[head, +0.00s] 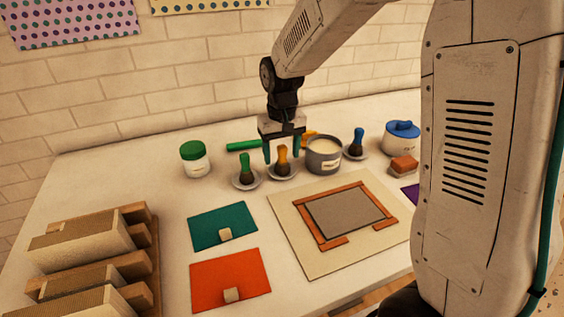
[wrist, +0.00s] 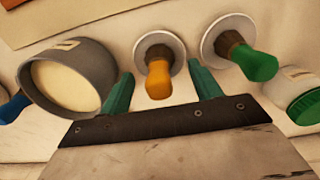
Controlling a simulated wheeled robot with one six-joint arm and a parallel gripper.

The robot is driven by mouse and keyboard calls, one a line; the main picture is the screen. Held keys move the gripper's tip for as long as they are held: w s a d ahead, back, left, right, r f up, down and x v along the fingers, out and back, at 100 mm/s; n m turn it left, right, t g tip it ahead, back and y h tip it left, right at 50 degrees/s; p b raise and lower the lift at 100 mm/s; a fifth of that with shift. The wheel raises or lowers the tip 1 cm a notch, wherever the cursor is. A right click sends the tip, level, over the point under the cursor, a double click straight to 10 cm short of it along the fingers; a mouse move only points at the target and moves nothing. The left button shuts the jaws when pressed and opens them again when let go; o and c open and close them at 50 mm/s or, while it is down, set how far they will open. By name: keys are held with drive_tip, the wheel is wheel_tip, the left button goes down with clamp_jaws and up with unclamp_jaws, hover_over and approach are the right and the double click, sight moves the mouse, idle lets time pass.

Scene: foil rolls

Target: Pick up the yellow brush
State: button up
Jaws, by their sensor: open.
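The yellow brush (head: 283,158) stands upright, dark bristles down, on a small white saucer (head: 291,171) near the back of the table. In the wrist view the brush's orange-yellow handle (wrist: 158,80) points toward me between my fingers. My gripper (head: 282,150) points down with its two green fingertips apart, one on each side of the brush handle. The wrist view shows the fingers (wrist: 162,88) open, with clear gaps to the handle. Nothing is held.
A green brush (head: 244,166) on its saucer stands close on the left. A grey pot (head: 324,160) of cream liquid stands close on the right, with a blue brush (head: 357,142) beyond it. A green-lidded jar (head: 195,160) and framed screen (head: 350,213) are nearby.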

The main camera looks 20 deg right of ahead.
drive_tip(key=shift+f, duration=1.45)
drive_tip(key=c, duration=1.1)
drive_tip(key=shift+r, duration=0.15)
drive_tip(key=shift+r, duration=0.55)
wheel_tip(320, 180, up, 2)
drive_tip(key=shift+r, duration=0.15)
drive_tip(key=s, duration=0.5)
drive_tip(key=s+d+r, duration=0.1)
drive_tip(key=s, duration=1)
drive_tip(key=shift+d+r, duration=0.15)
drive_tip(key=shift+r, duration=0.05)
